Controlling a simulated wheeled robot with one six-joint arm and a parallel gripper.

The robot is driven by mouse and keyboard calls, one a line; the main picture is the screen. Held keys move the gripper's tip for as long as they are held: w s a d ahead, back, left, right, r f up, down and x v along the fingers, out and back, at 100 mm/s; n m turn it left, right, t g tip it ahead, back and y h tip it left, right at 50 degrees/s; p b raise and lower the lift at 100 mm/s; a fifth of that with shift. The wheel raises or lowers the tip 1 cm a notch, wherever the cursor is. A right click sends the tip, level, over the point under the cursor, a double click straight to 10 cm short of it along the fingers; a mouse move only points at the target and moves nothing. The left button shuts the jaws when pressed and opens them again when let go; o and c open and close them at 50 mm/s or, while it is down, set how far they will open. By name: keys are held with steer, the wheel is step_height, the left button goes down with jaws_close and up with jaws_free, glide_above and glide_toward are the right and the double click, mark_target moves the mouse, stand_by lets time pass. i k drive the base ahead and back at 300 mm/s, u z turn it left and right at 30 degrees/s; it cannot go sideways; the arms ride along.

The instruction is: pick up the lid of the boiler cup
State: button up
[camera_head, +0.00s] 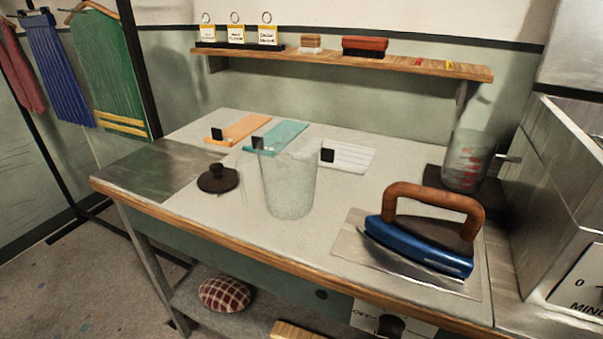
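A small dark round lid with a knob on top (217,179) lies on the light tabletop, left of centre. It is apart from the things around it. To its right stands an upright, open, translucent grey cup (288,185). A second clear cup with reddish marks and a side handle (468,160) stands on a dark base (437,180) at the right end of the table. I cannot tell for sure which of the two is the boiler cup. My gripper is not in view.
A blue iron with a brown handle (420,245) rests on a metal plate (348,250) at the front right. Orange (240,128) and teal (283,133) strips and a white sheet (352,160) lie behind the translucent cup. A wall shelf (400,64) runs above. Bare tabletop surrounds the lid's front.

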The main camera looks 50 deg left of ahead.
mark_target(220, 178)
steer(key=z, duration=0.3)
steer(key=k, duration=0.45)
steer(key=u, duration=2.15)
steer(key=i, duration=0.5)
steer(key=u, duration=0.3)
steer(key=k, duration=0.5)
steer(key=u, duration=0.6)
steer(key=i, duration=1.2)
steer(key=z, duration=0.25)
